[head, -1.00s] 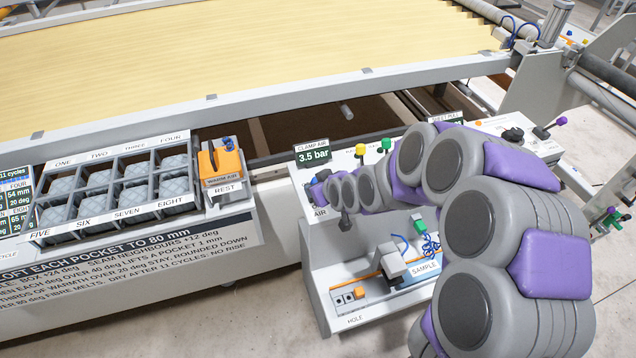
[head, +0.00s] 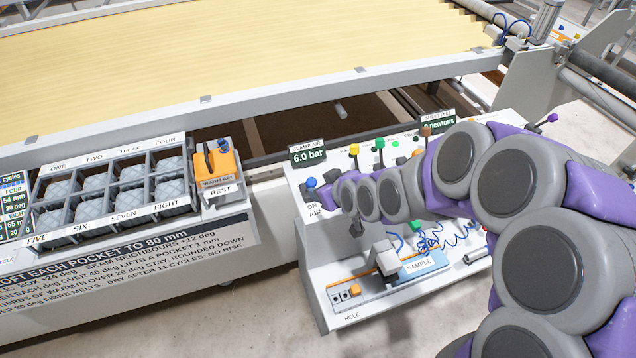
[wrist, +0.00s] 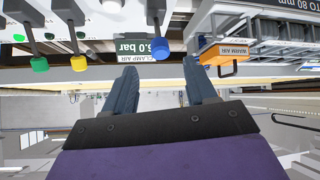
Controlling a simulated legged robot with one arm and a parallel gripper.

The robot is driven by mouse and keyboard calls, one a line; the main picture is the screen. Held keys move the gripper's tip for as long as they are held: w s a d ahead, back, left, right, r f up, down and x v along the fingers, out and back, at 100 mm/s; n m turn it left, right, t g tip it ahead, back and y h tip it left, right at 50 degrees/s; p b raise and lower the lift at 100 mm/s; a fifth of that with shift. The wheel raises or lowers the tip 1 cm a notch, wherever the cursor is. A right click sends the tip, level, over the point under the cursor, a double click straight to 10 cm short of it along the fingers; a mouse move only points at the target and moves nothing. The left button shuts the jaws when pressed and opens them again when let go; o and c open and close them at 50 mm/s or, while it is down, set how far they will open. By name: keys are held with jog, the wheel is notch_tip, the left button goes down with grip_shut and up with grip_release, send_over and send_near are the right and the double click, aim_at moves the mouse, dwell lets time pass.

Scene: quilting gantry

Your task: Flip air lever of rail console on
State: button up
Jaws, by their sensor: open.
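The air lever (head: 311,184) has a blue ball knob and stands at the left end of the rail console (head: 296,181), above a label reading ON AIR. The clamp air display (head: 308,155) reads 6.0 bar. In the wrist view the air lever's blue knob (wrist: 156,49) appears between and beyond my fingertips. My gripper (wrist: 160,70) is open and empty, with a gap showing between its fingers and the knob. In the head view my wrist sits just right of the lever, and the fingers are hard to make out.
Yellow (head: 354,150) and green (head: 380,143) levers stand right of the air lever. An orange warm air tool (head: 222,168) sits on its rest to the left. A sample fixture (head: 388,258) is on the console's lower shelf, below my arm.

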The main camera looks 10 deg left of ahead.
jog(key=p+v, duration=0.1)
jog(key=v, duration=0.8)
jog(key=shift+s+f, duration=0.1)
jog(key=shift+f, duration=0.05)
jog(key=s+d+r+m+g+h, duration=0.1)
jog(key=s+d+m+g+h, duration=0.5)
jog(key=s+d, duration=1.15)
jog(key=s+d+r+m+g, duration=0.1)
jog(key=s+r+m+g, duration=0.1)
jog(key=s, duration=0.9)
jog(key=shift+d+r+m+g, duration=0.15)
jog(key=shift+d+m+g, duration=0.15)
jog(key=shift+m+g, duration=0.35)
